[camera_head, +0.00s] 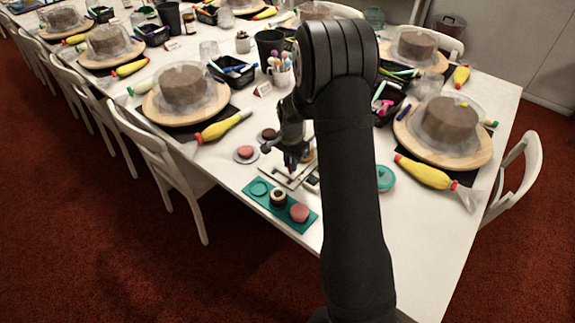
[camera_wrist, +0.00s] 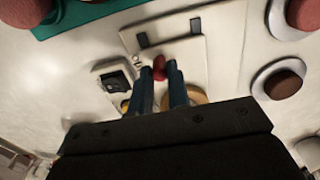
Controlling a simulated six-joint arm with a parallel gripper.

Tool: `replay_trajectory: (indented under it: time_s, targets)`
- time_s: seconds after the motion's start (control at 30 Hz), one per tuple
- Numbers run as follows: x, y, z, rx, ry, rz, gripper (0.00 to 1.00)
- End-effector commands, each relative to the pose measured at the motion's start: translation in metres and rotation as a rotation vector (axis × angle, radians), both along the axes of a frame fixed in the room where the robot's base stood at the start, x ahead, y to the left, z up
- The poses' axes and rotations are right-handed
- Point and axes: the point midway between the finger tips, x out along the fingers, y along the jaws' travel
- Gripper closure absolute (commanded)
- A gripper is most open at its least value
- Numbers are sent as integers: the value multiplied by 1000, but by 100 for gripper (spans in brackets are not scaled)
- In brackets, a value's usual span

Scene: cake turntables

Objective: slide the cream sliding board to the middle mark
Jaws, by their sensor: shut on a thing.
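My gripper (camera_wrist: 159,72) has its two blue fingers shut on a small red knob (camera_wrist: 159,62) on the cream sliding board (camera_wrist: 168,47) in the wrist view. The board is a flat pale plate, with two dark rectangles near its far edge. In the head view my gripper (camera_head: 291,162) is over the cream board (camera_head: 282,176), near the table's front edge. My arm and gripper hide part of the board there. I cannot tell which mark is the middle one.
A teal tray (camera_head: 262,201) with round pieces lies in front of the board. Two small discs with round cakes (camera_head: 246,153) sit to the left. A small pale block with a dark inset (camera_wrist: 115,80) lies beside the board. A teal lidded pot (camera_head: 385,178) stands to the right.

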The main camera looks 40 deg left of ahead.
Motion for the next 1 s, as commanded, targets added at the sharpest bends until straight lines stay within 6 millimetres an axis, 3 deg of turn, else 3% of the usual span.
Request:
replay_trajectory:
  time_s: [1.0]
  targets:
    - [62,0,0,1,-1,-1,98]
